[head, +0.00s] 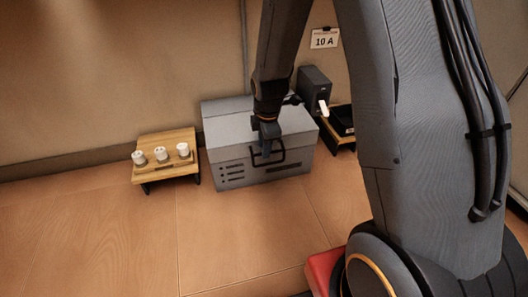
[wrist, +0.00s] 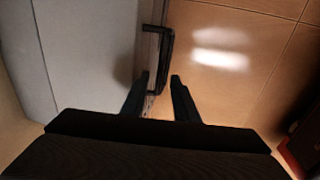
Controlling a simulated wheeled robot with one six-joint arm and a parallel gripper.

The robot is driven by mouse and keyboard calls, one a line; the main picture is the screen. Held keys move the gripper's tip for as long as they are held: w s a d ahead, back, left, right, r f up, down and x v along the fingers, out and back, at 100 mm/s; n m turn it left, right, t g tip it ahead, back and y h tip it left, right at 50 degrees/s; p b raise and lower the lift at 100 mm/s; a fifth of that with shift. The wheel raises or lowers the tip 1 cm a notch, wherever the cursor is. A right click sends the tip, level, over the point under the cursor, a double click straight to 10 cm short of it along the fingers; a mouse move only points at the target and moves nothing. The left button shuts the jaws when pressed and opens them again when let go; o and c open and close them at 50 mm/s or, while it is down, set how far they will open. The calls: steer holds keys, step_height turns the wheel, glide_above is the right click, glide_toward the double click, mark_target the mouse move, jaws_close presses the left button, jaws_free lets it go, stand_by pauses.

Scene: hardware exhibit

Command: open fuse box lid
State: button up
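The grey fuse box (head: 232,175) stands on the floor against the wall, with vent slots in its front. Its sloped lid (head: 226,122) looks closed; in the wrist view the lid (wrist: 88,45) fills the left side. A black handle (head: 281,160) sits on the front, and it also shows in the wrist view (wrist: 168,48). My gripper (head: 266,150) is at the handle, pointing down. In the wrist view my gripper (wrist: 159,77) is open, with one finger on each side of the handle's near end. I cannot tell whether the fingers touch it.
A low wooden stand (head: 166,166) with three white cylindrical pieces is left of the box. A dark device (head: 314,88) is behind the box at right, near a small stand with a black tray (head: 343,119). The floor in front is clear.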

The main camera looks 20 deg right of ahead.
steer(key=shift+w+f, duration=0.15)
steer(key=shift+f, duration=0.5)
steer(key=shift+c, duration=0.3)
jaws_close()
stand_by(0.7)
